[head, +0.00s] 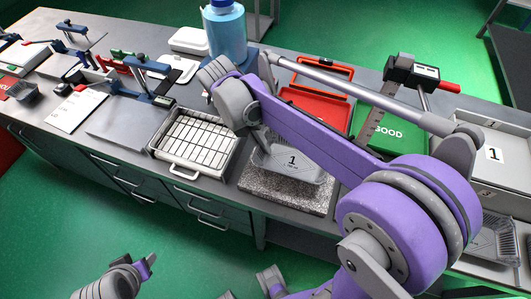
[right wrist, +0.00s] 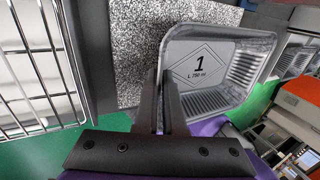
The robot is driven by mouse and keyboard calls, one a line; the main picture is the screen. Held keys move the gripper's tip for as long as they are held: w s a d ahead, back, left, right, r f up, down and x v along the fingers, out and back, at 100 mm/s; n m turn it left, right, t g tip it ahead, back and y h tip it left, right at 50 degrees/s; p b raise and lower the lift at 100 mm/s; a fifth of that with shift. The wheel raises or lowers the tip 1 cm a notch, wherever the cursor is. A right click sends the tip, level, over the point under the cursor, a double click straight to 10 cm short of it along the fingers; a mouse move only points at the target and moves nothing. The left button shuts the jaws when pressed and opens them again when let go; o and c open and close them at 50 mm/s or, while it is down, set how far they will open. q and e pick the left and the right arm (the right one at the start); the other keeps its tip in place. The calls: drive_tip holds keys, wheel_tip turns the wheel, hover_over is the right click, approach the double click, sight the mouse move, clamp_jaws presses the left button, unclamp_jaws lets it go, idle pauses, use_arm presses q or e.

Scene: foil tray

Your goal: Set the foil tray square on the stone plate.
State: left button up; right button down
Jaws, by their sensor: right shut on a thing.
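The foil tray (head: 290,163), silver with a 1 in a diamond on its floor, is over the speckled grey stone plate (head: 285,194) in the head view. My right gripper (right wrist: 168,88) is shut on the tray's near wall in the right wrist view, where the tray (right wrist: 205,62) faces the camera beside the stone plate (right wrist: 140,60). The tray's edges look turned relative to the plate's. I cannot tell whether its underside touches the plate. My right arm hides part of the tray in the head view.
A white tray with a wire rack (head: 180,172) stands just left of the plate. A blue jug (head: 226,35), a red tray (head: 316,105) and a green GOOD panel (head: 385,130) stand behind. Grey bins (head: 485,190) are at the right. The counter's front edge runs close to the plate.

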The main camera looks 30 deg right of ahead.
drive_tip(key=shift+w+f, duration=0.1)
drive_tip(key=shift+f, duration=1.9)
drive_tip(key=shift+f, duration=0.1)
drive_tip(key=c, duration=1.5)
unclamp_jaws()
drive_tip(key=shift+f+b, duration=0.15)
drive_tip(key=shift+b, duration=0.2)
drive_tip(key=o, duration=0.5)
drive_tip(key=p+v, duration=0.1)
drive_tip(key=v, duration=1.1)
drive_tip(key=shift+r, duration=0.3)
drive_tip(key=shift+d, duration=0.1)
